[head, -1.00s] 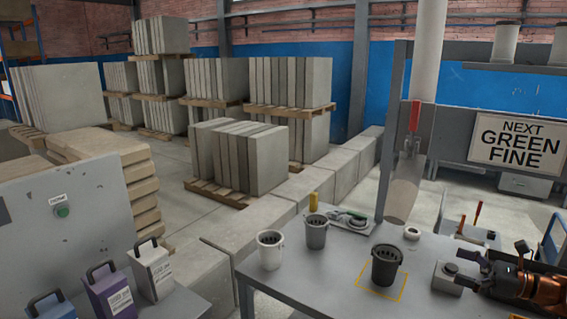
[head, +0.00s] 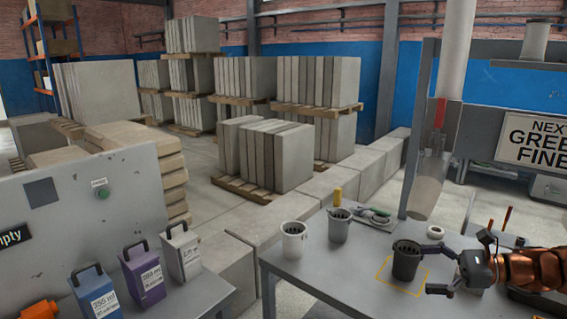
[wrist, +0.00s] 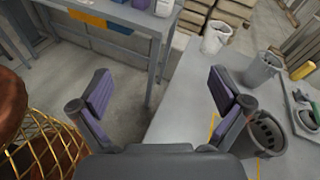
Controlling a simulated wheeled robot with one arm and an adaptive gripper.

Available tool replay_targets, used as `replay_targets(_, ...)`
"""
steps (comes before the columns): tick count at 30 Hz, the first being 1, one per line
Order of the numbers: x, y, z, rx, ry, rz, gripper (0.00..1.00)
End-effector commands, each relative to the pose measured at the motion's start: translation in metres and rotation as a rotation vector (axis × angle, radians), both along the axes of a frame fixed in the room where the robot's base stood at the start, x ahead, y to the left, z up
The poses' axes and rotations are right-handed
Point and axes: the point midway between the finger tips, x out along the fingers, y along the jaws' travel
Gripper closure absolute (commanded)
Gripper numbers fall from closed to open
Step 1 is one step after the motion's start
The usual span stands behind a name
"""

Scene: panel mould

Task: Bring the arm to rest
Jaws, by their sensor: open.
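My gripper (head: 437,261) is open and empty at the right of the head view, its fingers pointing left. It appears just right of a dark bucket (head: 405,263) on the grey table (head: 335,275). In the wrist view my gripper (wrist: 161,90) has its purple-padded fingers spread wide with nothing between them. The dark bucket (wrist: 266,136) shows there beyond the right finger. I cannot tell whether they touch. My copper-coloured arm reaches in from the right edge.
A white bucket (head: 294,241) and a grey bucket (head: 339,226) stand on the table. A chute (head: 427,185) hangs above its back edge. Labelled jugs (head: 143,274) stand at the lower left. The wrist view shows open floor (wrist: 130,115) between the fingers.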

Motion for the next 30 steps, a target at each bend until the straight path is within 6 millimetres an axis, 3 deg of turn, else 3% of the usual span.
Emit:
replay_targets(1, -0.005, 0.027, 0.003, -0.040, -0.016, 0.060, 0.00)
replay_targets(6, -0.030, 0.095, 0.000, -0.185, -0.067, 0.239, 0.00)
replay_targets(15, -0.095, 0.179, -0.018, -0.445, -0.181, 0.549, 0.00)
replay_targets(22, -0.155, 0.213, -0.040, -0.639, -0.278, 0.788, 0.00)
replay_targets(30, -0.222, 0.218, -0.067, -0.864, -0.405, 1.057, 0.00)
